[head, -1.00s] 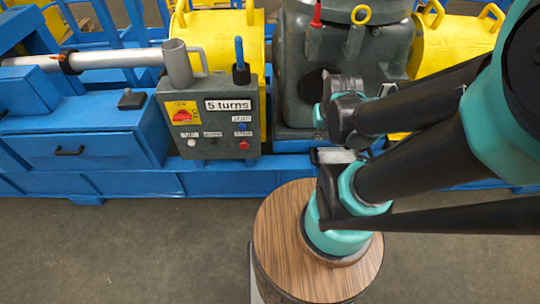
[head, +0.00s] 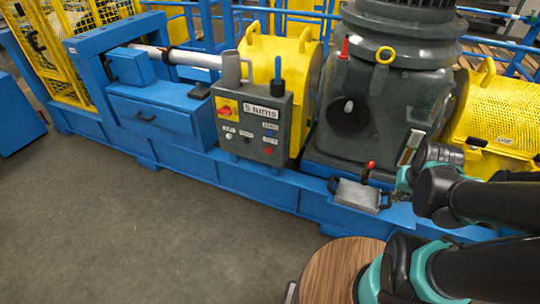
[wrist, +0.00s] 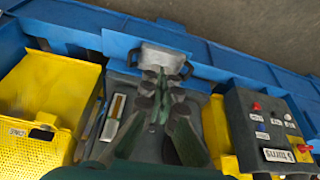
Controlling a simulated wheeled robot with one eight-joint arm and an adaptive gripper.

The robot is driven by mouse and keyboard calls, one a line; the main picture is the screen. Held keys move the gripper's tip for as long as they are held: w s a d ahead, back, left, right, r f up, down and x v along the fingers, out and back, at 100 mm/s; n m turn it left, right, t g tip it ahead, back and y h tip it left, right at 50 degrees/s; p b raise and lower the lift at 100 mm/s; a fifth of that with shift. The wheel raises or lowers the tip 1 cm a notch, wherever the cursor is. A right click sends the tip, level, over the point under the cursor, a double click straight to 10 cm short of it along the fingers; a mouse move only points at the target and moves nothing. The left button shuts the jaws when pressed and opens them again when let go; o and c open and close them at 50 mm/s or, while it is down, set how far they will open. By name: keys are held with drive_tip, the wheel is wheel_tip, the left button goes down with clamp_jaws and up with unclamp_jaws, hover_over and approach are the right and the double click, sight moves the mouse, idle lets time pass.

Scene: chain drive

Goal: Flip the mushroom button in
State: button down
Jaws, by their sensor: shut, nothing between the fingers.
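The grey control box (head: 251,123) stands on the blue machine frame. A small red button (head: 268,150) sits low on the right of its front face; it also shows in the wrist view (wrist: 256,106). I cannot tell how far it is pressed in. A red rotary switch on a yellow plate (head: 228,107) sits at the upper left of the box. My gripper (wrist: 158,80) is shut and empty. In the wrist view its fingers point toward a metal plate with two black handles (wrist: 165,58), left of and apart from the control box.
A big dark grey machine housing (head: 370,105) stands right of the box, with yellow mesh guards (head: 495,120) beyond it. A round wooden top (head: 338,270) is in front, close to my arm. The floor at left is clear.

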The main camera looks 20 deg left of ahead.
sight(266, 151)
drive_tip(key=w+a+n, duration=1.9)
drive_tip(key=w+a, duration=0.2)
drive_tip(key=a, duration=0.1)
drive_tip(key=a+f+n, duration=0.4)
drive_tip(key=a+n, duration=0.1)
drive_tip(key=a, duration=0.5)
drive_tip(key=a+f+n, duration=0.4)
drive_tip(key=a+n, duration=0.1)
drive_tip(key=a, duration=0.5)
drive_tip(key=a+f+n, duration=0.4)
drive_tip(key=a+n, duration=0.2)
drive_tip(key=a, duration=0.4)
drive_tip(key=shift+f, duration=0.4)
drive_tip(key=shift+a, duration=0.1)
drive_tip(key=shift+w, duration=0.1)
drive_tip(key=shift+w+d+f, duration=0.1)
drive_tip(key=shift+w+f, duration=1.2)
drive_tip(key=shift+f, duration=0.25)
drive_tip(key=shift+w+d+f, duration=0.1)
drive_tip(key=shift+w+f, duration=1.15)
drive_tip(key=shift+f, duration=0.25)
drive_tip(key=shift+w+d+f, duration=0.1)
drive_tip(key=shift+w+f, duration=1.2)
drive_tip(key=shift+f, duration=0.25)
